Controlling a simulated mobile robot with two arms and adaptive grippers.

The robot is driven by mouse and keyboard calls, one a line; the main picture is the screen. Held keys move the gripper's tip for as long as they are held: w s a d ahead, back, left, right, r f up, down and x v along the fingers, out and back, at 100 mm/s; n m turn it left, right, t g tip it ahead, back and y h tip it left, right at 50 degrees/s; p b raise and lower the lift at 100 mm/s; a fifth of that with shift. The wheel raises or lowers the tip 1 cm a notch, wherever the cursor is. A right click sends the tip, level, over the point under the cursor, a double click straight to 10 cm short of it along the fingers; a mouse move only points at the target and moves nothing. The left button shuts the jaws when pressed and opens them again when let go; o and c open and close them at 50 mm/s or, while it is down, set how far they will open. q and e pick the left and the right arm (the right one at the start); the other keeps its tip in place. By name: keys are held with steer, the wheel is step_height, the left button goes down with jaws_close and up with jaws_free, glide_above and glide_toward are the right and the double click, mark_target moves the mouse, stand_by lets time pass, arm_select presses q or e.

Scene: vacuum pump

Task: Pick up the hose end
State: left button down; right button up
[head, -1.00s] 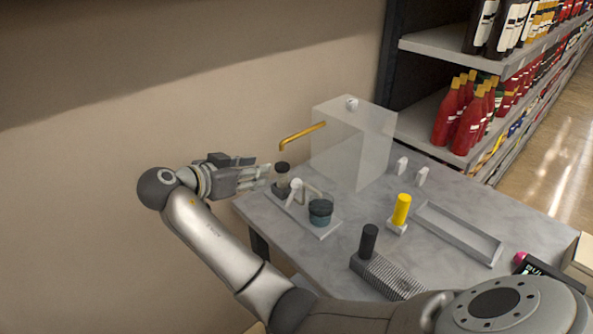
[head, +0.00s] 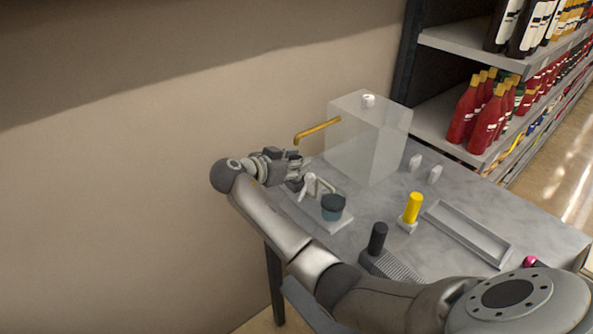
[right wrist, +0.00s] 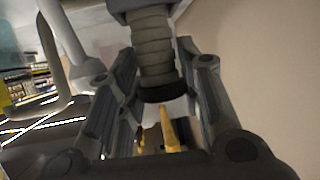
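The hose end, a ribbed grey-brown cylinder with a black collar, stands between the two fingers of my right gripper in the right wrist view (right wrist: 157,50). Narrow gaps seem to show on both sides of it, so the fingers look open around it. In the head view my right gripper (head: 292,172) is at the table's far left corner, over the left end of a small light plate (head: 343,223), and largely hides the hose end. My left gripper is not in view.
A white lever (head: 307,187) and a dark blue-grey pot (head: 333,207) stand close by. A translucent box (head: 368,140) with a yellow pipe (head: 317,130) is behind. A yellow cylinder (head: 413,207), black cylinder (head: 378,238) and empty tray (head: 467,235) are to the right.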

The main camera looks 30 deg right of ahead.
steer(key=c, duration=0.7)
